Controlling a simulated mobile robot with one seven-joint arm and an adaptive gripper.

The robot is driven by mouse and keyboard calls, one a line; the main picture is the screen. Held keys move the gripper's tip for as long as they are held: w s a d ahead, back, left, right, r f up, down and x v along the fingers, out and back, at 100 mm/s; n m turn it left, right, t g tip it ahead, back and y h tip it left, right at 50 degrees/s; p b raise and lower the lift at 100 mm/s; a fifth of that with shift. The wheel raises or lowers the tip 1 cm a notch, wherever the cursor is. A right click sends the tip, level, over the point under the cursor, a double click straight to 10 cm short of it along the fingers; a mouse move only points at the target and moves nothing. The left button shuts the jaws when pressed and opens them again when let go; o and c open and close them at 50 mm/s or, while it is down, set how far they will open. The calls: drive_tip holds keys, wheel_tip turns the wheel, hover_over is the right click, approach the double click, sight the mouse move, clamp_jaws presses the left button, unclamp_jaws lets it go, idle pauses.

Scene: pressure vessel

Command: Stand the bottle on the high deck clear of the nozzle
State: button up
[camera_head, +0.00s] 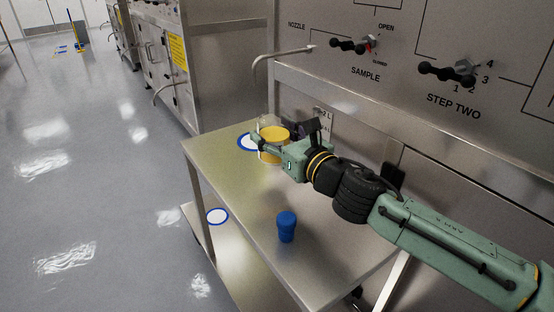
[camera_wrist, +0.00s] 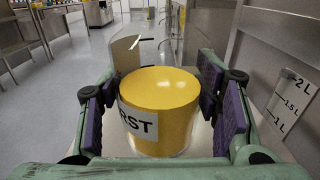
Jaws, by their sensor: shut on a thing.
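The bottle (camera_head: 274,148) is clear, with yellow contents and a white label; part of the label reads "RST" in the wrist view (camera_wrist: 165,95). My gripper (camera_head: 284,141) is shut on it, with purple pads on either side in the wrist view. The bottle looks upright, over the far end of the high deck (camera_head: 232,175), right of a blue-and-white ring mark (camera_head: 245,142). I cannot tell whether its base touches the deck. The nozzle (camera_head: 262,60) is a bent metal tube from the panel, above and behind the bottle in the head view.
A blue stopper-like piece (camera_head: 286,226) stands on the near part of the high deck. A lower deck (camera_head: 235,262) below bears another ring mark (camera_head: 217,216). The panel has a SAMPLE valve handle (camera_head: 348,45) and a STEP TWO knob (camera_head: 447,70).

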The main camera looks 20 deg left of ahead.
sight(274, 156)
drive_tip(key=shift+f, duration=2.9)
drive_tip(key=shift+f, duration=0.2)
drive_tip(key=o, duration=1.2)
drive_tip(key=shift+r, duration=0.1)
drive_tip(key=shift+r, duration=0.15)
drive_tip(key=b+v, duration=0.2)
drive_tip(key=v, duration=1)
drive_tip(key=shift+s+b, duration=0.1)
drive_tip(key=shift+b, duration=0.25)
